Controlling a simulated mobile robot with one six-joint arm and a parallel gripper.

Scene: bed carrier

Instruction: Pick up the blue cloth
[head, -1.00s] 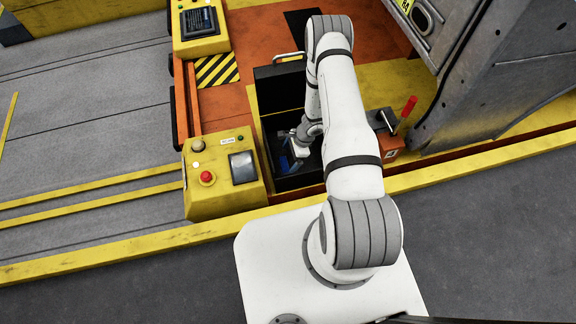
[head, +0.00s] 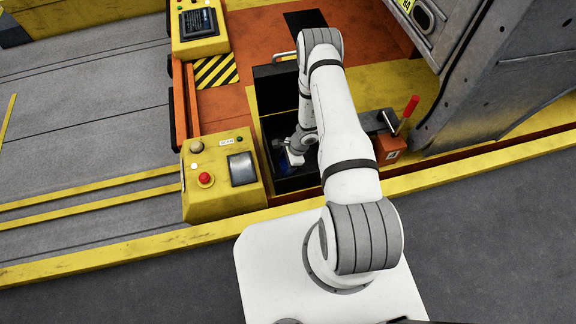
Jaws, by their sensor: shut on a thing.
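My gripper (head: 284,156) is down inside the dark open box in the middle of the head view, at the end of my white arm. A small patch of the blue cloth (head: 282,166) shows at the fingertips, and the gripper is shut on it. Most of the cloth is hidden by the gripper and the box's shade. I cannot tell whether the cloth is clear of the box floor.
The black box (head: 272,88) has walls around my gripper and a raised back with a handle. A yellow control panel (head: 219,178) with a red button stands to its left. An orange block (head: 388,148) with a red-handled lever stands to its right.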

